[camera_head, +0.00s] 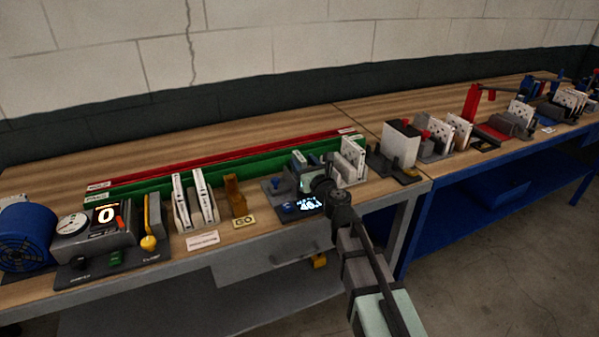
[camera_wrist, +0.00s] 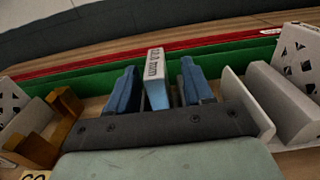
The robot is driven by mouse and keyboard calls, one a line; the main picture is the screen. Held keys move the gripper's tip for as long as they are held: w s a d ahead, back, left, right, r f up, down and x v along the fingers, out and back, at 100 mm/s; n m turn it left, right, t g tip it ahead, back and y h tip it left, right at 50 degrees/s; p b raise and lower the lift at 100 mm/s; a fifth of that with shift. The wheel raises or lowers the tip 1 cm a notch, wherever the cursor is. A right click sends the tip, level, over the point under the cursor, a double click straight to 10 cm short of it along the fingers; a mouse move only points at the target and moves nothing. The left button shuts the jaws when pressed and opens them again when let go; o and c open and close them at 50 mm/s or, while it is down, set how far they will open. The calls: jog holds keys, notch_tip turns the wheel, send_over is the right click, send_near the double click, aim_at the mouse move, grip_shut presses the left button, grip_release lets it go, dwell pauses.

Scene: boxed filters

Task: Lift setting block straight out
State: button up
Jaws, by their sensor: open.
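The setting block (camera_wrist: 156,66) is a narrow upright block in the wrist view, with a pale front marked "12.0 mm" and light blue below. My gripper (camera_wrist: 158,88) has its two blue fingers apart, one on each side of the block. Small gaps show between the block and both fingers, so it does not look gripped. The block's lower end is hidden behind my gripper's dark crossbar. In the head view my gripper (camera_head: 318,180) is over the bench beside the lit display, and my wrist covers much of that spot.
A green rail (camera_wrist: 105,73) and a red rail run behind the block. A brown bracket (camera_wrist: 53,125) stands left, and a grey fixture with a white panel (camera_wrist: 247,102) stands close right. A lit display (camera_head: 298,206) lies near my gripper. White boxed filters (camera_head: 353,160) stand to the right.

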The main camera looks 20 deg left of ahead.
aim_at(297, 157)
jog(key=x, duration=0.4)
jog(key=shift+a, duration=0.35)
grip_shut()
